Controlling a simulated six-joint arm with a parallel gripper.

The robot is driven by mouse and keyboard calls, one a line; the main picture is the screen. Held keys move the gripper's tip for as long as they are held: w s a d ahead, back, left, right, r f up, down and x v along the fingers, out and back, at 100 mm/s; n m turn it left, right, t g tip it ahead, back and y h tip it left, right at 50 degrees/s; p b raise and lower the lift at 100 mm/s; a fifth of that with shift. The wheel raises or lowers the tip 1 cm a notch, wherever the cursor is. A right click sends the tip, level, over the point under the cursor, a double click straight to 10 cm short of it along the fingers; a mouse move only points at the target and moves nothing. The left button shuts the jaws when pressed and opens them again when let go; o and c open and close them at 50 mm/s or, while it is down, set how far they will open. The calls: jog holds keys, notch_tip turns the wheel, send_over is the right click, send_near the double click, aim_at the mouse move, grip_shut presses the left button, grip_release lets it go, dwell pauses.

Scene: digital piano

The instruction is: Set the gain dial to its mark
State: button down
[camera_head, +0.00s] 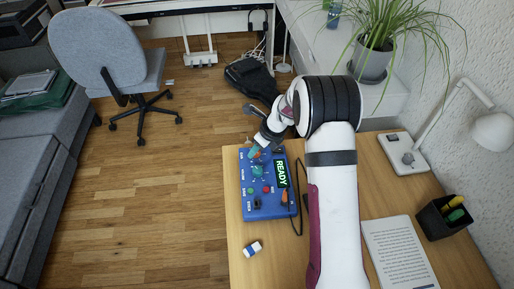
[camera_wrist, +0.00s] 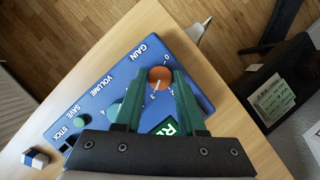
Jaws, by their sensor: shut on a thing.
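The gain dial (camera_wrist: 161,76) is an orange round knob with a white pointer line, beside the word GAIN on a blue box (camera_head: 270,213). My gripper (camera_wrist: 160,74) has its two green fingers on either side of the dial and is shut on it. In the head view my gripper (camera_head: 258,153) reaches the far left corner of the box. In the wrist view the white line runs toward the lower left, near the printed 3. Part of the printed scale is hidden by the fingers, and I cannot make out a separate target mark.
A blue-and-white eraser (camera_head: 252,248) lies on the wooden table. A paper (camera_head: 400,252), pen holder (camera_head: 444,217) and lamp (camera_head: 492,132) stand right.

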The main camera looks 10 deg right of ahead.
jog(key=shift+n, duration=0.3)
jog(key=n+g+y, duration=0.1)
jog(key=n, duration=0.2)
jog(key=shift+w+d+n, duration=0.1)
jog(key=shift+w+n, duration=0.05)
jog(key=shift+n, duration=0.25)
jog(key=n+g, duration=0.2)
jog(key=n, duration=0.3)
jog(key=shift+w, duration=0.15)
jog(key=n+g, duration=0.2)
jog(key=n, duration=0.2)
jog(key=shift+w+n, duration=0.1)
jog(key=shift+n, duration=0.3)
jog(key=shift+n+g+h, duration=0.5)
jog(key=shift+n+g, duration=0.2)
jog(key=shift+n, duration=1.5)
jog(key=c, duration=0.5)
grip_release()
